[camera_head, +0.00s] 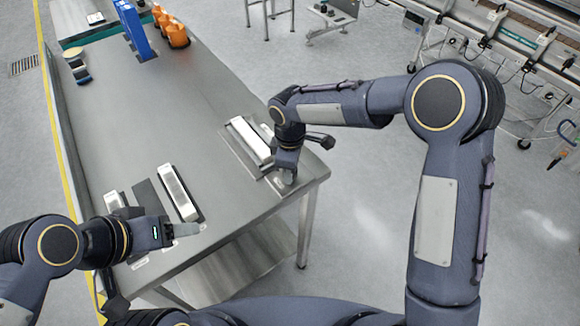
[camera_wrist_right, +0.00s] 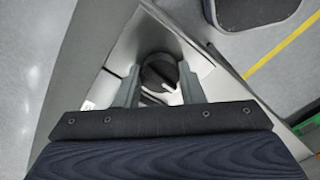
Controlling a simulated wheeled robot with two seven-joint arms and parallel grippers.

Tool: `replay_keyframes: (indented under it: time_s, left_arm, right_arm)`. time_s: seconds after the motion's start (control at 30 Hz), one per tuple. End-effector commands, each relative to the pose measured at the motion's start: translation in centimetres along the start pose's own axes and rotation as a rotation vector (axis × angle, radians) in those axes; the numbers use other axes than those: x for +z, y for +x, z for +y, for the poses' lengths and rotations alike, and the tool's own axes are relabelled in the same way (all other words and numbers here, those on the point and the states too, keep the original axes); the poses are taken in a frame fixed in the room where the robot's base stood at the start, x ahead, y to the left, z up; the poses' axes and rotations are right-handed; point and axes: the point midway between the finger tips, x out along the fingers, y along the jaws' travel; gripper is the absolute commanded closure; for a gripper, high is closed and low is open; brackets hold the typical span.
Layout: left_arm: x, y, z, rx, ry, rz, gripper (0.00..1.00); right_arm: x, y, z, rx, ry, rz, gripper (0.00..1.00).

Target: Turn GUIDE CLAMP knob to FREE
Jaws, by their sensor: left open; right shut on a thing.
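The GUIDE CLAMP knob (camera_wrist_right: 159,72) is a round black knob with a raised grip bar, seen in the right wrist view on a light metal plate. My right gripper (camera_wrist_right: 158,88) has its two fingers on either side of the knob and is shut on it. In the head view my right gripper (camera_head: 286,180) is at the right corner of the steel table, and the knob is hidden there by the gripper. The label wording is not readable. My left gripper (camera_head: 190,230) is open and empty over the near left part of the table.
A long white-topped block (camera_head: 250,140) stands on the steel table (camera_head: 200,100) beside my right gripper. Another white-topped block (camera_head: 179,193) is near my left gripper. A blue upright part (camera_head: 133,28) and orange pieces (camera_head: 176,34) stand at the far end. The table's middle is clear.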

Motion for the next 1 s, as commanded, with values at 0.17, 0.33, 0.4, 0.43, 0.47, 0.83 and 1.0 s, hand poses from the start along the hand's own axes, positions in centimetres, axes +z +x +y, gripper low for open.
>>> replay_keyframes:
  time_s: [0.17,0.33,0.4,0.43,0.47,0.83,1.0]
  left_arm:
    - [-0.01,-0.03,0.01,0.0,0.0,0.0,0.39]
    - [-0.02,-0.03,0.01,0.0,0.0,0.0,0.39]
    - [-0.02,-0.03,0.01,0.0,0.0,0.0,0.39]
    - [-0.02,-0.03,0.01,0.0,0.0,0.0,0.39]
    - [-0.01,-0.03,0.01,0.0,0.0,0.0,0.39]
    - [-0.01,-0.02,0.01,0.0,0.0,0.0,0.39]
    - [-0.01,-0.02,0.01,0.0,0.0,0.0,0.39]
  right_arm:
    - [0.0,-0.1,0.07,0.001,-0.042,0.001,0.88]
    - [0.0,-0.11,0.07,0.002,-0.06,0.001,0.88]
    - [-0.01,-0.11,0.07,0.002,-0.062,0.001,0.88]
    - [-0.01,-0.11,0.08,0.002,-0.062,0.001,0.88]
    - [-0.01,-0.11,0.08,0.002,-0.062,0.001,0.88]
    - [-0.01,-0.09,0.06,0.002,-0.061,0.001,0.44]
    - [-0.01,-0.05,0.03,0.001,-0.06,0.001,0.43]
